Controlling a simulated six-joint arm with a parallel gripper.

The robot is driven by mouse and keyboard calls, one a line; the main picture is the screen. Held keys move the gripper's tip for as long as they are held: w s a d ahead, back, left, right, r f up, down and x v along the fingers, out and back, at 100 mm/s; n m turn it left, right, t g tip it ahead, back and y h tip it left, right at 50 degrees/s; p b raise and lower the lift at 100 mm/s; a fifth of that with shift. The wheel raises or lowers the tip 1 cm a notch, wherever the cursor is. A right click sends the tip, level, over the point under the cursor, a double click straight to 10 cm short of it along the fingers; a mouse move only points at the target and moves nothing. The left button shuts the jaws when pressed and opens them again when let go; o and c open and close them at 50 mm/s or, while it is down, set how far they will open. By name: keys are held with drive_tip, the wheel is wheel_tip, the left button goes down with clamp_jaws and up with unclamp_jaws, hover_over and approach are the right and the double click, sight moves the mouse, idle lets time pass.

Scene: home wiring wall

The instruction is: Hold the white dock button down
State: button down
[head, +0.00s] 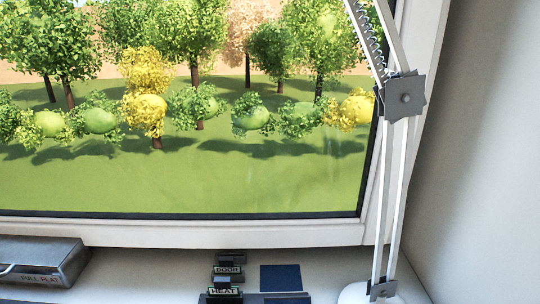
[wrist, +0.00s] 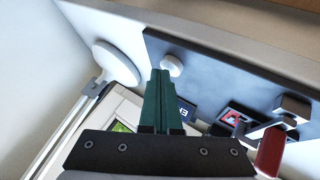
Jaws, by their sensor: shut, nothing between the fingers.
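In the wrist view, a small round white button (wrist: 172,65) sits on a dark grey panel (wrist: 215,75). I take it for the dock button; it carries no readable label. My gripper (wrist: 160,73) has its dark green fingers closed together with nothing between them. The fingertips are right beside the button in the picture, at its lower left, and overlap its edge. I cannot tell whether they touch it or whether it is pressed in. In the head view neither my gripper nor the white button shows.
Black units labelled DOOR (head: 229,268) and HEAT (head: 224,291) stand below the window, by a dark blue square (head: 280,278). A white lamp (head: 388,210) stands right, a box (head: 42,262) left. The wrist view shows a red handle (wrist: 270,150) and a light-cased device (wrist: 122,127).

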drive_tip(key=shift+r, duration=0.75)
drive_tip(key=shift+r, duration=2.5)
drive_tip(key=s+d+f+m+g+y, duration=0.2)
drive_tip(key=s+f+m+g+y, duration=0.3)
drive_tip(key=s+y, duration=0.3)
drive_tip(key=s+f+g, duration=0.1)
drive_tip(key=s, duration=0.2)
drive_tip(key=shift+d+f+y, duration=0.3)
drive_tip(key=shift+d+f, duration=0.05)
